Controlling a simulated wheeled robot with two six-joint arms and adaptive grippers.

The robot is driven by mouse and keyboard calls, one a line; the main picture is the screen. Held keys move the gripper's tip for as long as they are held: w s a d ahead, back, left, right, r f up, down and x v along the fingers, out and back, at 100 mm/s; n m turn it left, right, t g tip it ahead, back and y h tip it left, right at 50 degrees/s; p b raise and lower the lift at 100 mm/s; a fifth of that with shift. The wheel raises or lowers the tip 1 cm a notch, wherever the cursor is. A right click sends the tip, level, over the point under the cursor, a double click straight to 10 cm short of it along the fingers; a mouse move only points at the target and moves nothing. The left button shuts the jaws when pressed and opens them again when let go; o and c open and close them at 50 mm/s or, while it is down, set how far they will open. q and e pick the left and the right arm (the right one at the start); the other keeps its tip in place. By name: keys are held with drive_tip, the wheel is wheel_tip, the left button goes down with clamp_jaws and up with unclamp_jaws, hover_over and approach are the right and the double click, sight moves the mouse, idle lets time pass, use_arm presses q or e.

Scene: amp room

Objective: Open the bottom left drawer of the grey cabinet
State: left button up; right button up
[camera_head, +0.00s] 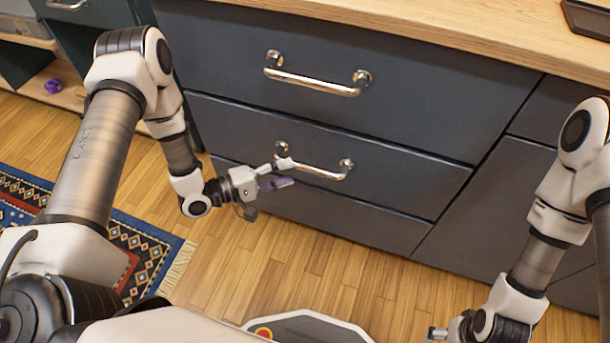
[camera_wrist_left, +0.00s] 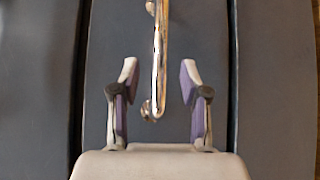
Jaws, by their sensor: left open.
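The grey cabinet (camera_head: 440,110) stands in front of me with its drawer fronts flush. In the head view, the upper drawer front (camera_head: 250,115) has a long metal handle. The drawer front below it (camera_head: 400,183) has a metal handle (camera_head: 320,172). A lower panel (camera_head: 340,220) without a visible handle lies beneath. My left gripper (camera_head: 279,174) is open at the lower handle. In the left wrist view, that handle (camera_wrist_left: 161,50) runs lengthwise, with its near end between the open, purple-padded fingers (camera_wrist_left: 159,90). No finger visibly touches it.
A wooden countertop (camera_head: 440,30) tops the cabinet. A patterned rug (camera_head: 150,240) lies on the wooden floor at left. An open shelf with a purple object (camera_head: 53,86) is at far left. Bare floor lies before the cabinet.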

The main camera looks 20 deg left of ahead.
sight(306, 169)
use_arm(q)
drive_tip(key=b+x, duration=0.1)
drive_tip(key=x, duration=0.4)
drive_tip(key=shift+d+f, duration=0.1)
drive_tip(key=shift+w+d, duration=0.3)
drive_tip(key=shift+w, duration=0.05)
use_arm(e)
drive_tip(key=shift+d+f, duration=0.1)
drive_tip(key=shift+f, duration=0.65)
use_arm(q)
clamp_jaws()
drive_tip(key=shift+s, duration=0.15)
use_arm(e)
drive_tip(key=shift+s, duration=0.1)
